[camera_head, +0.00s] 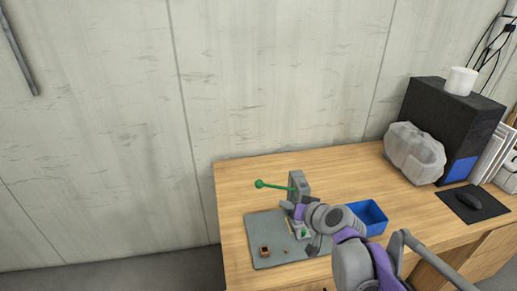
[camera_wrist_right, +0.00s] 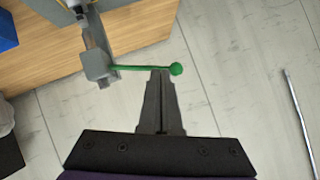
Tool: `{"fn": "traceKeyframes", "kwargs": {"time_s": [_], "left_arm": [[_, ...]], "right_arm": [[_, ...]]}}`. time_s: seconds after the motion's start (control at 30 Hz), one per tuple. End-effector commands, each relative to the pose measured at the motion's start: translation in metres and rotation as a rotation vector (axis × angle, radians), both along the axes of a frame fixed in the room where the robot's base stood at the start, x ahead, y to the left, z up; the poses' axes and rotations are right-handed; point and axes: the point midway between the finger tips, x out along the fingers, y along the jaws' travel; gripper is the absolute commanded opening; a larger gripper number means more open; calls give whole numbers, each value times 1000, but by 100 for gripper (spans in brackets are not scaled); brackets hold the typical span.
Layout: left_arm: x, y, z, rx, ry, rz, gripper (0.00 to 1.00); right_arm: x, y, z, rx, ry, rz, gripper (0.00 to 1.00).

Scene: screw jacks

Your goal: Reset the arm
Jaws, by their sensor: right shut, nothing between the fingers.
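A grey device (camera_head: 298,183) with a green lever (camera_head: 275,186) stands at the back of a grey mat (camera_head: 262,225) on the wooden table. The lever points left and ends in a green ball (camera_head: 259,184). My right gripper (camera_head: 285,205) is in front of the device, close to it. In the right wrist view the fingers of my right gripper (camera_wrist_right: 161,73) are shut and empty. Their tips appear right at the lever (camera_wrist_right: 140,68), beside its green ball (camera_wrist_right: 176,68); I cannot tell whether they touch. My arm hides part of the device's lower front. My left gripper is not in view.
A small brown box (camera_head: 265,251) sits on the mat's front part. A blue bin (camera_head: 375,213) stands right of the mat, partly behind my arm. A wrapped lump (camera_head: 414,153), a black case (camera_head: 440,115) and a mouse (camera_head: 469,201) are farther right. A wall is behind the table.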

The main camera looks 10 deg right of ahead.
Motion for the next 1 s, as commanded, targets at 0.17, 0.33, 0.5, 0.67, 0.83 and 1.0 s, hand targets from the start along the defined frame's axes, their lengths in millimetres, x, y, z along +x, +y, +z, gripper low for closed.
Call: {"fn": "traceKeyframes", "kwargs": {"time_s": [0.17, 0.33, 0.5, 0.67, 0.83, 1.0], "left_arm": [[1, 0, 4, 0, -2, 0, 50], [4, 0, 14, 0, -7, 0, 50], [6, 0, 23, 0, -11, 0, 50], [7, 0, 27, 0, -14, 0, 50], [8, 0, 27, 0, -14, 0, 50], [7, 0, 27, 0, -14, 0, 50]], "right_arm": [[-31, 13, -7, -37, 54, 35, 0], [-118, 30, -36, -161, 216, 99, 0], [-202, 22, -72, -309, 375, 106, 0], [-246, 7, -93, -405, 458, 82, 0], [-258, 1, -100, -438, 483, 70, 0], [-258, 1, -100, -436, 482, 69, 0]]}}
